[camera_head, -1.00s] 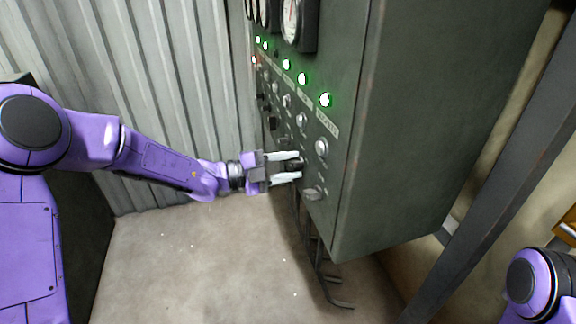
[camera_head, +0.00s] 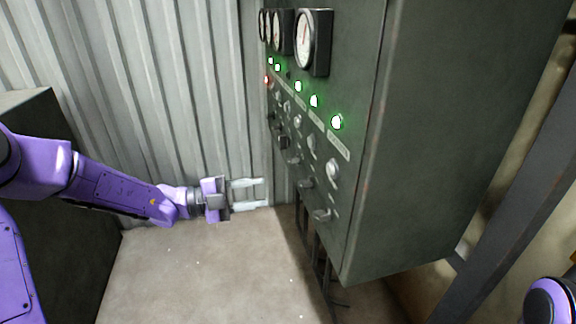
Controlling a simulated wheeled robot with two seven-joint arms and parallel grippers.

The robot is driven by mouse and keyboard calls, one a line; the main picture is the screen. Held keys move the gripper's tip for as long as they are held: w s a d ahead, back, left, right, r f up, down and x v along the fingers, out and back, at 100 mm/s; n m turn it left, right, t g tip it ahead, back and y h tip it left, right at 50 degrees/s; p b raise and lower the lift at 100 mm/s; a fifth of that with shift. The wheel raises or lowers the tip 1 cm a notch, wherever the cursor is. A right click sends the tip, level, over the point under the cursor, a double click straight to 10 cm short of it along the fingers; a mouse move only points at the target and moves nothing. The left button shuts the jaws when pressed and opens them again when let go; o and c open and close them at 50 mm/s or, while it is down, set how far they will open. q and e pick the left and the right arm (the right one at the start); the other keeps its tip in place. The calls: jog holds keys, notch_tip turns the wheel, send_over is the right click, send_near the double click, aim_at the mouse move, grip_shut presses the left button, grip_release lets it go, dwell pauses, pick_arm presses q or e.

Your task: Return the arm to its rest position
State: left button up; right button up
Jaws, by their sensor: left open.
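My left arm (camera_head: 118,189) is purple and reaches in from the left. My left gripper (camera_head: 264,192) is open and empty, its two pale fingers pointing right. It is apart from the control cabinet (camera_head: 440,130), in front of the corrugated wall and to the left of the panel's knobs. Of my right arm, only a purple rounded part (camera_head: 551,303) shows at the lower right corner; its gripper is out of view.
The green-grey cabinet has gauges (camera_head: 314,42), lit green lamps (camera_head: 336,122), a red lamp and rows of knobs (camera_head: 322,215). Cables (camera_head: 320,265) hang beneath it. A dark box (camera_head: 52,215) stands at the left. The floor (camera_head: 205,275) between is clear.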

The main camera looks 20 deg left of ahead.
pick_arm(q)
jog(key=w+a+f+n+t+y+p, duration=0.3)
jog(key=n+t+y, duration=0.35)
jog(key=n, duration=1.05)
jog(key=s+a+f+n+g+y+p, duration=0.2)
jog(key=s+f+n+g+y, duration=0.1)
jog(key=f+n+y, duration=0.6)
jog(key=s+f+n+g+y+p, duration=0.1)
jog(key=s+f, duration=0.4)
jog(key=s, duration=0.5)
jog(key=s+f+n+g+y+p, duration=0.1)
jog(key=s+f+g+p, duration=0.2)
jog(key=s, duration=0.7)
jog(key=s+f+n+g+y+p, duration=0.1)
jog(key=s+f+n+g+p, duration=0.1)
jog(key=s+f+g, duration=0.4)
jog(key=s+f, duration=0.1)
jog(key=s, duration=0.3)
jog(key=shift+s+f, duration=0.4)
jog(key=shift+d, duration=0.1)
